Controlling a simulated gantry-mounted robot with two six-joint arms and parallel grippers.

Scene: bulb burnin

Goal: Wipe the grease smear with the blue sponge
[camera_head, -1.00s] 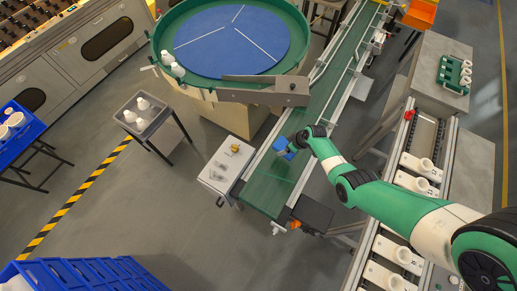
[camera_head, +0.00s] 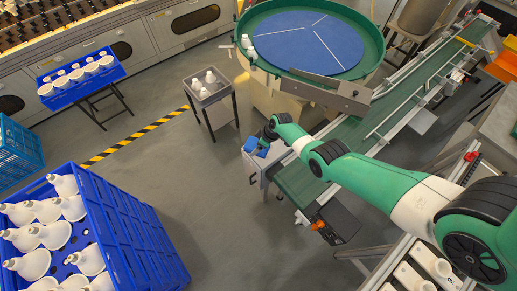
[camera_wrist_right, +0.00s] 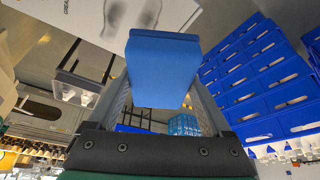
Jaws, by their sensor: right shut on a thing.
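My right gripper (camera_head: 256,147) reaches in from the right in the head view, at the near end of the green conveyor belt (camera_head: 296,184). It is shut on the blue sponge (camera_head: 249,145), over or beside a small white-topped stand (camera_head: 285,157). In the right wrist view the sponge (camera_wrist_right: 163,70) sits between the fingers, with a white panel (camera_wrist_right: 85,14) bearing grey rounded marks beyond it. I cannot tell whether those marks are the grease smear. I cannot make out the smear in the head view; the arm hides part of the stand. My left gripper is not in view.
A grey tray (camera_head: 201,96) with white bulbs stands left of the belt, near the green-rimmed round feeder (camera_head: 377,52). A blue crate (camera_head: 140,235) of bulbs fills the lower left, and a blue tray (camera_head: 70,93) stands farther back. The floor between is clear.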

